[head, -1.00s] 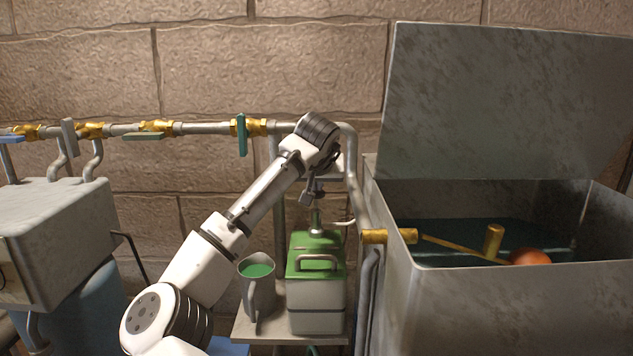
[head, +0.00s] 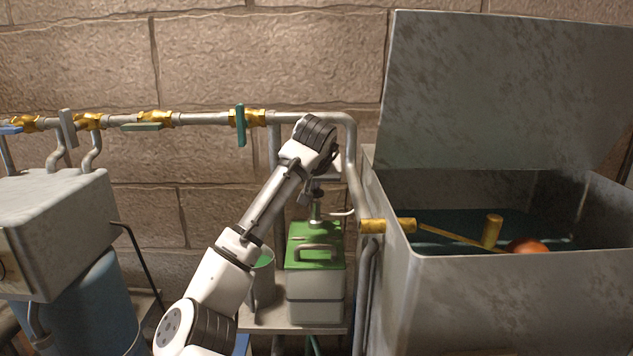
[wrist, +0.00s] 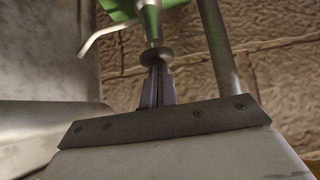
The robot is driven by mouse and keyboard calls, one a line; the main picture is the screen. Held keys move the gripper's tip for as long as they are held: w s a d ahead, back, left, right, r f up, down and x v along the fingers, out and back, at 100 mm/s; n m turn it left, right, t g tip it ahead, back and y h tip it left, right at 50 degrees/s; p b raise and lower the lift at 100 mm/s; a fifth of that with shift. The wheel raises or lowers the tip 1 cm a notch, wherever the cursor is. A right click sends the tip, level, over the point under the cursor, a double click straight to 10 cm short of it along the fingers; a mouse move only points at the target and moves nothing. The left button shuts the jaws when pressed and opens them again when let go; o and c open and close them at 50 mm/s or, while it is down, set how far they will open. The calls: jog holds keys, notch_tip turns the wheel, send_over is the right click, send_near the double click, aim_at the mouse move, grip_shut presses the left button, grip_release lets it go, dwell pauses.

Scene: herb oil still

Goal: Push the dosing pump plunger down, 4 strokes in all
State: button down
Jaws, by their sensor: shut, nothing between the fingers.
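The dosing pump (head: 316,214) stands on top of the green-lidded container (head: 315,282), with its thin spout pointing right in the head view. In the wrist view the plunger's dark round head (wrist: 155,56) is at the fingertips, and the pale spout (wrist: 103,36) shows to its left. My gripper (head: 312,196) is above the pump. Its fingers, also in the wrist view (wrist: 158,70), are shut and empty, with tips at the plunger head. They look in contact, but a small gap cannot be ruled out. How far the plunger is pressed is not clear.
A jug with green contents (head: 264,284) stands left of the container, partly behind my arm, on a small shelf (head: 290,328). A large open metal tank (head: 500,300) is close on the right. A pipe with valves (head: 200,119) runs along the wall behind.

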aim_at(315, 193)
notch_tip(315, 193, up, 4)
jog(key=shift+f+p, duration=0.25)
jog(key=shift+p, duration=0.95)
jog(key=b+v, duration=0.3)
jog(key=v, duration=0.7)
jog(key=shift+b, duration=0.3)
jog(key=shift+d, duration=0.15)
